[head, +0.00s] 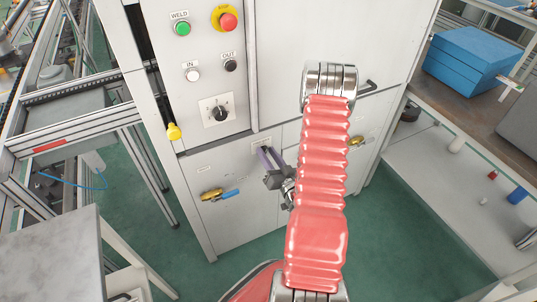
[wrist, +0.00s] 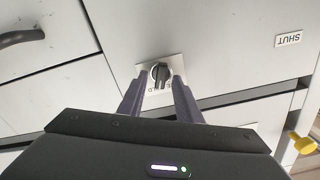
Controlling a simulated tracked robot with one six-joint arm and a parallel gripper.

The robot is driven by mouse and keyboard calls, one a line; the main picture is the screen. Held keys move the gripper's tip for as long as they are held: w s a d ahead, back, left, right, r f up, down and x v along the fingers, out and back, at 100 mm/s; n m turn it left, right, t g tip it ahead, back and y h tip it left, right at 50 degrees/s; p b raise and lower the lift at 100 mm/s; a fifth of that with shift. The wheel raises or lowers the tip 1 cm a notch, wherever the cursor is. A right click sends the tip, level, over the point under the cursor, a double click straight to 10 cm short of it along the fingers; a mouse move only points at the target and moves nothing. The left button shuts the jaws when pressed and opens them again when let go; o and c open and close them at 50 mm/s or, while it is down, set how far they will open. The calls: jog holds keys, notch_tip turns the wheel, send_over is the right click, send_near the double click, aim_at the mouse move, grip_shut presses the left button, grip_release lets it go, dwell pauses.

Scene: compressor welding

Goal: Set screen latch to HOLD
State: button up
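The screen latch appears to be a black rotary knob (wrist: 160,73) on a small pale plate (wrist: 146,71) on the cabinet front. Lettering on the plate below the knob is partly readable and ends in "LD"; I cannot tell which mark the knob points to. My gripper (wrist: 158,88) is open, with its two purple-grey fingers on either side of the knob in the wrist view; I cannot tell whether they touch it. In the head view my gripper (head: 266,153) reaches the plate (head: 262,142), and the knob is hidden there behind the fingers.
The control panel above left carries a green WELD button (head: 183,28), a red stop button (head: 228,22) and a selector (head: 219,113). A black handle (wrist: 22,37) protrudes nearby.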

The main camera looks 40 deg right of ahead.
jog(key=shift+s, duration=0.1)
jog(key=v, duration=1.3)
jog(key=shift+s+a, duration=0.15)
jog(key=shift+s, duration=0.1)
dwell(0.8)
